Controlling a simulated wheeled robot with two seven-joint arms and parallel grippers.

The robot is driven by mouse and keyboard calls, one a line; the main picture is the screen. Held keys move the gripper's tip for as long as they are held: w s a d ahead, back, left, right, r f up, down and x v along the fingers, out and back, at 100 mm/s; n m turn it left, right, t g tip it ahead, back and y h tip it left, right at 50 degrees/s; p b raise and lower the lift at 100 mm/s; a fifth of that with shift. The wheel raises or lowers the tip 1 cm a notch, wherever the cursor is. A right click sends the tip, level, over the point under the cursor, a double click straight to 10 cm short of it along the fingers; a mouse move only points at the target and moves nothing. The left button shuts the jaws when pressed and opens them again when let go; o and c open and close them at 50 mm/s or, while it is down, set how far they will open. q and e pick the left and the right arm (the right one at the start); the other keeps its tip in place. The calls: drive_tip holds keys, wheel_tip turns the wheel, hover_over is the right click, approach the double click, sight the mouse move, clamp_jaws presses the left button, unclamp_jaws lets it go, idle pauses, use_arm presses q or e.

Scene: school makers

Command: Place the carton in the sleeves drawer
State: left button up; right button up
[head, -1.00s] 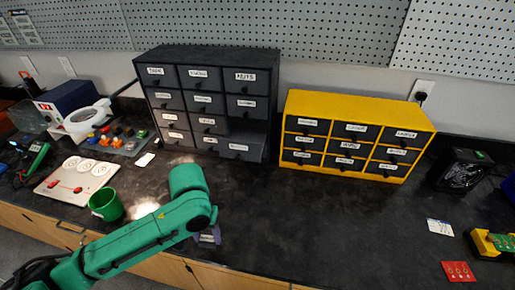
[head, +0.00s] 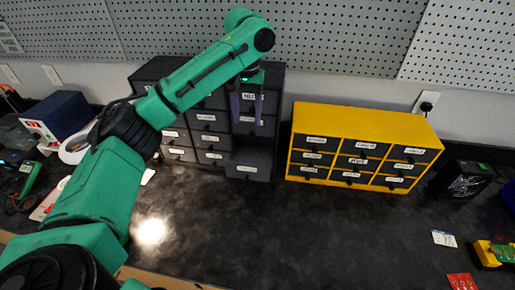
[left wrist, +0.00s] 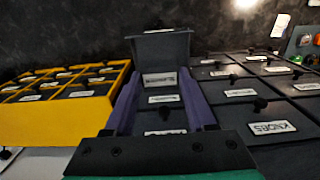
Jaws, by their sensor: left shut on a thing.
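My left gripper (head: 248,100) is raised in front of the right column of the dark drawer cabinet (head: 145,77). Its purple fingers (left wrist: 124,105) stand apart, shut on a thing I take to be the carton. The carton's outline cannot be made out against the dark drawers in either view. Below the gripper, the bottom right drawer (head: 250,162) is pulled out. This open drawer (left wrist: 160,48) also shows beyond the fingertips in the left wrist view and looks empty. Its label is too small to read. My right gripper is not in view.
A yellow cabinet (head: 365,118) with closed dark drawers stands close to the right of the dark one. A black fan-like box (head: 465,180), a white card (head: 444,239) and a red board (head: 462,282) lie further right. The middle of the bench (head: 300,230) is clear.

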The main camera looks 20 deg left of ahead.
sight(247, 129)
use_arm(q)
drive_tip(key=f, duration=0.4)
drive_tip(key=s+f+b, duration=0.1)
drive_tip(key=f, duration=0.1)
drive_tip(key=shift+d+f, duration=0.1)
drive_tip(key=f+p, duration=0.1)
drive_tip(key=f, duration=0.7)
drive_tip(key=shift+w, duration=0.2)
wheel_tip(247, 129, down, 5)
drive_tip(key=shift+s+r+p, duration=0.1)
drive_tip(key=shift+p, duration=0.55)
drive_tip(key=shift+f, duration=0.25)
drive_tip(key=o, duration=1.3)
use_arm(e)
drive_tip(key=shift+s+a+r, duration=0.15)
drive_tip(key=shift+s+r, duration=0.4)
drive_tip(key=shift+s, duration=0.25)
use_arm(q)
wheel_tip(247, 129, up, 12)
drive_tip(key=shift+r+b, duration=0.1)
drive_tip(key=shift+b, duration=0.95)
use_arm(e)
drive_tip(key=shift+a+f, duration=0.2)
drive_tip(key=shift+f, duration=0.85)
